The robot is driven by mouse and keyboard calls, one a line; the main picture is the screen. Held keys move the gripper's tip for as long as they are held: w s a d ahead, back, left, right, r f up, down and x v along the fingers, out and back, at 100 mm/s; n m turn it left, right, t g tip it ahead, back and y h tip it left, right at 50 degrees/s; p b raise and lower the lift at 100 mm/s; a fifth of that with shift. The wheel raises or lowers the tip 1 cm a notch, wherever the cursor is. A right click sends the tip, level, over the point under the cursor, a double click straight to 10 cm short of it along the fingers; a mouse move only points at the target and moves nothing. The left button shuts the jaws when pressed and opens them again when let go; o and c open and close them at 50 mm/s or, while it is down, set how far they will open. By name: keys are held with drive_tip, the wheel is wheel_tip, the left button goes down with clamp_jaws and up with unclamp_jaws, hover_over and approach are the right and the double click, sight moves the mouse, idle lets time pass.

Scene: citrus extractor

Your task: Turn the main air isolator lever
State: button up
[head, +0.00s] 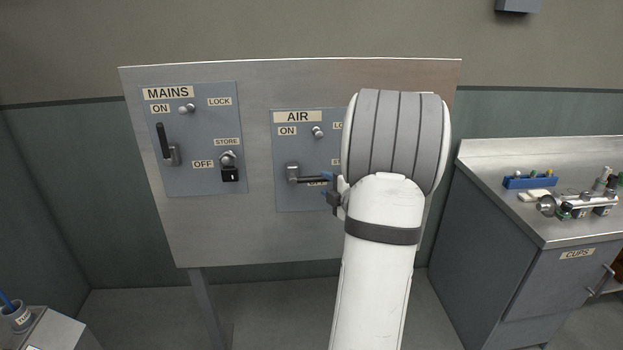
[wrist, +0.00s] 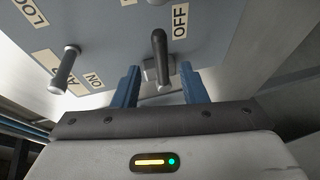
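The air isolator lever (head: 311,179) is on the grey AIR panel (head: 280,199). My gripper (head: 329,188) is at the handle's right end, partly hidden by my arm. In the wrist view, my gripper's blue fingers (wrist: 160,86) are apart, one on each side of the lever (wrist: 161,52). Gaps show between fingers and lever, so it is not gripped. The handle points at the OFF label (wrist: 181,21).
Left of the AIR panel is the MAINS panel (head: 205,120), with its lever (head: 164,142) upright and a padlock (head: 231,174). A small knob (head: 318,132) sticks out above the air lever and shows in the wrist view (wrist: 65,68). A steel counter (head: 500,210) stands at right.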

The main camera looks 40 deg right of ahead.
sight(319, 180)
drive_tip(key=p+x, duration=0.1)
drive_tip(key=x, duration=0.5)
drive_tip(key=shift+w, duration=0.25)
clamp_jaws()
